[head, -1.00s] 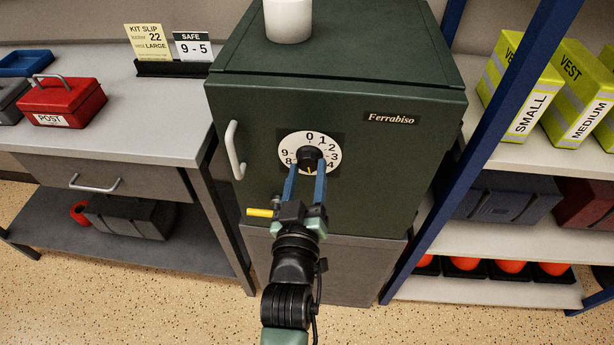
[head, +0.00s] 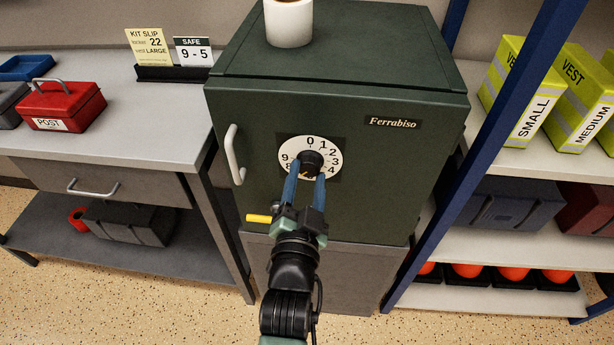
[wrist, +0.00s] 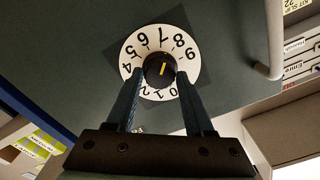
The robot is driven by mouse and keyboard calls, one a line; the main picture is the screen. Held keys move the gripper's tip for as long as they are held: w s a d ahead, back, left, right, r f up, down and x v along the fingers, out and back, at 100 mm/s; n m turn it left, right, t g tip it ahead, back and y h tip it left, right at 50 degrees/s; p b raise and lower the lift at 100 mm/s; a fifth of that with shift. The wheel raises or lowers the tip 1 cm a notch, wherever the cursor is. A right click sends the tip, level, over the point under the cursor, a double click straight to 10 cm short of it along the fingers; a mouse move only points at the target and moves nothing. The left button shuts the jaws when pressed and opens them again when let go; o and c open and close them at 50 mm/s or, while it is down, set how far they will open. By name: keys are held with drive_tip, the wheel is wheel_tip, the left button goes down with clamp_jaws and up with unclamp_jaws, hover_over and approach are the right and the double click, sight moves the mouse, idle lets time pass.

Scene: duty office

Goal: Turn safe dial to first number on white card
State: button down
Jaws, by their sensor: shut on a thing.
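The dark green safe (head: 390,180) stands in the middle with a white number dial (head: 287,148) on its door. The exact number is hard to tell. My gripper (head: 306,180) has its two blue fingers on either side of the knob, shut on it, hiding the dial's lower numbers in the head view. The white card (head: 193,52) reads SAFE 9 - 5 and stands in a black holder.
The safe door has a pale handle (head: 235,155) at left and a yellow lever (head: 259,218) below the dial. A white roll (head: 289,24) stands on top. Left is a desk with a red POST box (head: 62,108). A blue-framed shelf with vest boxes (head: 520,92) is at right.

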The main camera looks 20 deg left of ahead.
drive_tip(key=m+p, duration=0.2)
drive_tip(key=m, duration=0.2)
drive_tip(key=shift+r+m, duration=0.15)
drive_tip(key=shift+m, duration=0.25)
drive_tip(key=m+p, duration=0.2)
drive_tip(key=m, duration=0.2)
drive_tip(key=shift+m, duration=0.3)
drive_tip(key=shift+c, duration=1.4)
unclamp_jaws()
drive_tip(key=shift+s+f, duration=0.25)
drive_tip(key=shift+s, duration=0.25)
drive_tip(key=b+v, duration=0.2)
drive_tip(key=v, duration=1)
drive_tip(key=shift+r+b, duration=0.2)
drive_tip(key=shift+b, duration=0.15)
